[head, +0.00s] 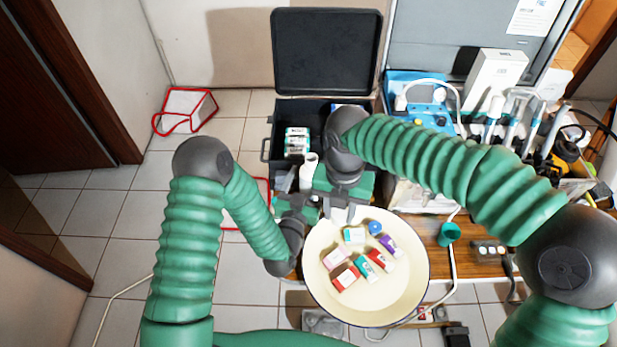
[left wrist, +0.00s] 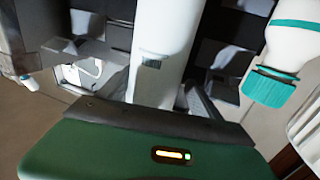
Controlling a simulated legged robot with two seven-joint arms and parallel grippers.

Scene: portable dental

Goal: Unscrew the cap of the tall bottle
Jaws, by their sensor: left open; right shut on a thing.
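A tall white bottle (head: 308,172) stands at the front of the black case, beside my left gripper. In the left wrist view, a white bottle body (left wrist: 168,35) lies between the spread fingers of my left gripper (left wrist: 150,70). In the head view the left gripper (head: 298,207) is open, left of the round bowl. My right gripper (head: 341,212) is shut over the bowl's back rim; a small whitish thing shows at its fingertips, too small to identify. Whether a cap sits on the bottle is unclear.
The cream bowl (head: 395,308) holds several small boxes and a blue round item (head: 375,227). The open black case (head: 327,50) stands behind. A bottle with a teal cap (left wrist: 268,88) shows in the left wrist view. Dental tools (head: 520,115) crowd the right; tiled floor lies left.

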